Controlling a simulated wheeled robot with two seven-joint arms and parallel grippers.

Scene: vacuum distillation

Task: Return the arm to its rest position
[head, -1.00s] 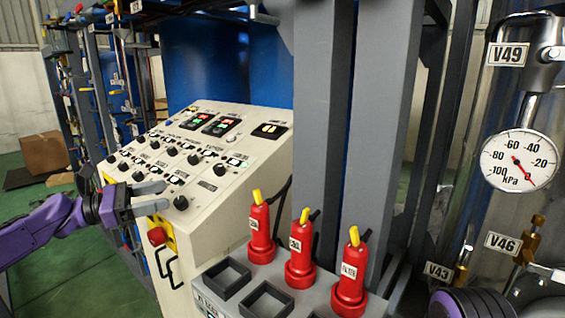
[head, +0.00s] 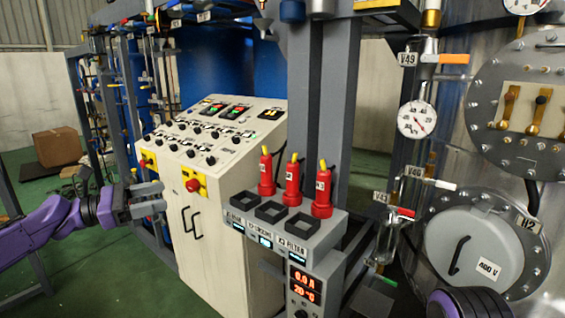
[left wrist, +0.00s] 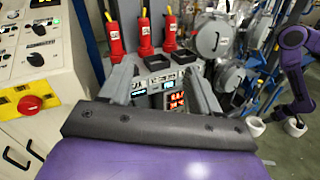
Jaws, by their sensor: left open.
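My left gripper (head: 162,197) is open and empty, left of the control console (head: 232,188) in the head view. Its two grey fingers point right, with a gap between them. In the left wrist view its fingers (left wrist: 160,80) stand apart with nothing between them, in front of the red-handled unit. My purple left arm (head: 45,232) comes in from the left edge. Part of my right arm (head: 470,302) shows at the bottom right of the head view. A purple arm of mine (left wrist: 295,65) also hangs at the right of the left wrist view; its gripper is unclear.
The console has a red button (head: 194,185). Several red plugs (head: 292,182) with yellow tips stand on a grey socket unit (head: 325,240). Vessels, a pressure gauge (head: 417,119) and valves fill the right side. Green floor (head: 110,275) is open at the lower left.

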